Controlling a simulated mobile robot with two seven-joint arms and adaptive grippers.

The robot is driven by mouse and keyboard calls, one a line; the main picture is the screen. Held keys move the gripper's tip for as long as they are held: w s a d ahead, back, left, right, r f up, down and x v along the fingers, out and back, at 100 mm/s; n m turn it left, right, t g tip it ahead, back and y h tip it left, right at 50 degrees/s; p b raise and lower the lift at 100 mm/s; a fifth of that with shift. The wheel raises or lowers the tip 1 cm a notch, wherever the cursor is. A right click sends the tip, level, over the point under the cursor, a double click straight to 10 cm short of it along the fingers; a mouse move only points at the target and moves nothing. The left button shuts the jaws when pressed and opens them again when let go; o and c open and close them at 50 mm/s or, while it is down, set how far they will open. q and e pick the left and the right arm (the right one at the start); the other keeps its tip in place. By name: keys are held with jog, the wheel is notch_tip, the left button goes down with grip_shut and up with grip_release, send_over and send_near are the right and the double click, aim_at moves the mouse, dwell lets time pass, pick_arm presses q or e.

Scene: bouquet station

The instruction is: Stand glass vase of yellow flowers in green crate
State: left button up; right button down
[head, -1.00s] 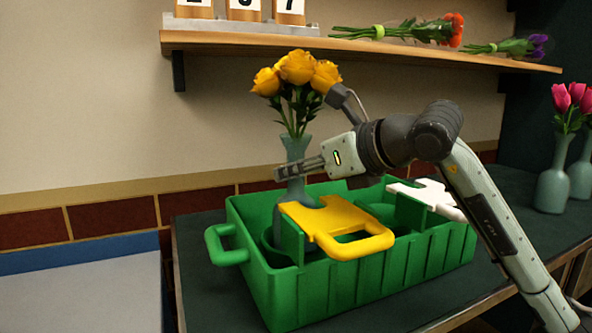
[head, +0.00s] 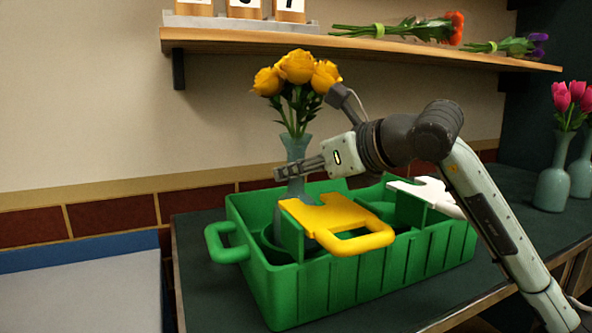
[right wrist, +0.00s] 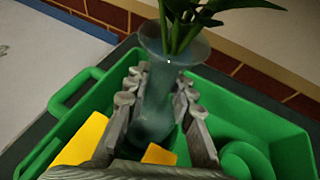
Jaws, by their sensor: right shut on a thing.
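The glass vase (head: 296,151) of yellow flowers (head: 297,70) stands upright with its lower part inside the left end of the green crate (head: 350,290). My right gripper (head: 285,172) is shut on the vase just below its flared neck. In the right wrist view the vase (right wrist: 158,95) sits between both fingers of the right gripper (right wrist: 157,105), with the green crate (right wrist: 255,108) around it. The crate wall and a yellow piece hide the vase's base in the head view, so I cannot tell whether it touches the crate floor. My left gripper is not in view.
A yellow handled piece (head: 340,222) and a white piece (head: 425,190) lie across the crate. Pink flowers in a vase (head: 553,185) stand at the right. A wooden shelf (head: 380,50) with flower bundles hangs above. A pale surface (head: 80,300) lies left.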

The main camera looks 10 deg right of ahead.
jog(key=c, duration=1.4)
grip_release()
jog(key=shift+r, duration=0.15)
jog(key=shift+o, duration=1)
jog(key=shift+f, duration=0.2)
jog(key=v, duration=1.1)
jog(key=shift+s+d+r, duration=0.15)
jog(key=shift+s+r, duration=0.05)
jog(key=shift+s+d+r, duration=0.1)
jog(key=shift+s, duration=0.15)
